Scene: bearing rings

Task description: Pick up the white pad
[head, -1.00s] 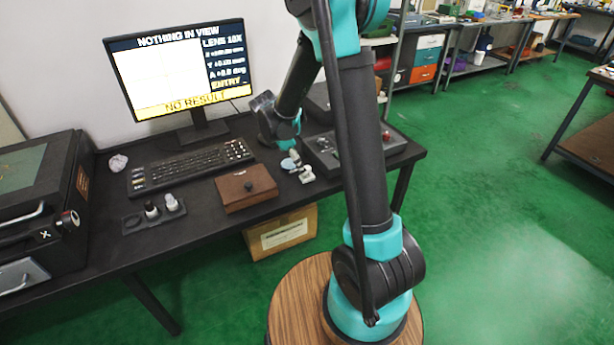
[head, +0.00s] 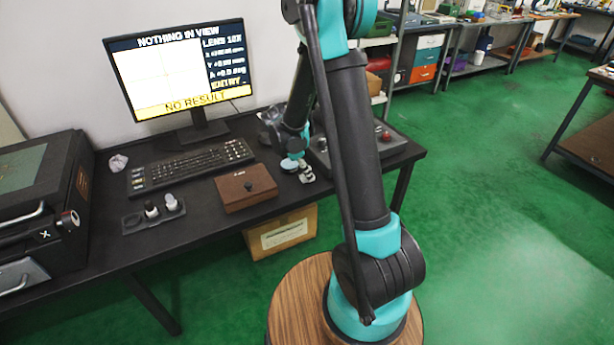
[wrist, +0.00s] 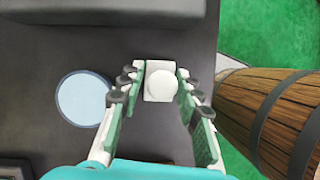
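The white pad (wrist: 160,82), a small white piece with a round top face on a squarish body, shows in the wrist view between the fingertips of my gripper (wrist: 159,80). The fingers stand on either side of it with narrow gaps, so my gripper looks open around it. In the head view a small white piece (head: 306,176) shows at the table's front right, beside the lower end of my arm. My fingers are too small there to make out. A pale blue disc (wrist: 84,99) lies left of my gripper, apart from it.
On the dark table (head: 90,235) are a brown box (head: 245,187), a keyboard (head: 190,166), a holder with small bottles (head: 152,215) and a monitor (head: 180,70). A grey device (head: 392,142) stands behind right of my gripper. The table's edge lies close by.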

